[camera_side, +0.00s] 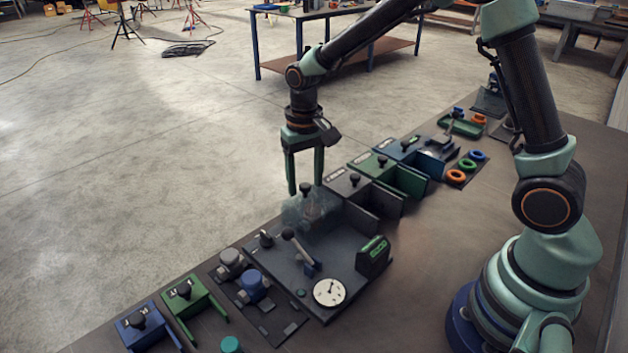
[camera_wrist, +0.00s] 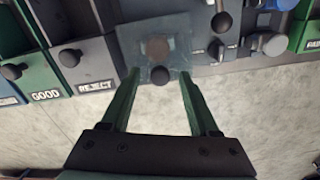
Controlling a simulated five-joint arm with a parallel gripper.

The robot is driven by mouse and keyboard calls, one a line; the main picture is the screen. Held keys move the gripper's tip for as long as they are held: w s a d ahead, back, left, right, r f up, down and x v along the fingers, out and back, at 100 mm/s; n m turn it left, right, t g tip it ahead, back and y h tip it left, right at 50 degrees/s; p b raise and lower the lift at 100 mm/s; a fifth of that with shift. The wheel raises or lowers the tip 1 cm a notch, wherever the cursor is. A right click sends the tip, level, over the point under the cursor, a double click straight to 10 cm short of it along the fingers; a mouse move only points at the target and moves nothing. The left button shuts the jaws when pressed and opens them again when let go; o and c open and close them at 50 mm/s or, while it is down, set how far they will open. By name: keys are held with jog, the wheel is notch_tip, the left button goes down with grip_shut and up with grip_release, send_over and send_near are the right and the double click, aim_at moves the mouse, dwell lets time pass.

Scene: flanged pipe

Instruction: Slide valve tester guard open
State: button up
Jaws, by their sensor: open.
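The tester guard (camera_side: 308,214) is a clear, bluish box on the dark tester plate (camera_side: 350,232); a black knob (camera_side: 306,188) stands on it. In the wrist view the guard (camera_wrist: 135,40) covers a brownish round part (camera_wrist: 158,47), and its knob (camera_wrist: 160,77) shows between my fingertips. My gripper (camera_side: 306,187) points down with its two green fingers apart, one on each side of the knob. The gripper also shows in the wrist view (camera_wrist: 159,72), with a gap between each finger and the knob. I cannot tell the exact fingertip height against the knob.
A lever (camera_side: 300,250), a dial gauge (camera_side: 329,292) and a green-faced box (camera_side: 373,256) stand on the plate. Labelled bins, including a grey REJECT bin (camera_wrist: 85,65) and green GOOD bin (camera_wrist: 35,75), stand beside the guard. Open floor lies beyond the bench edge.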

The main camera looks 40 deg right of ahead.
grip_shut()
jog(key=shift+r, duration=0.1)
dwell(1.2)
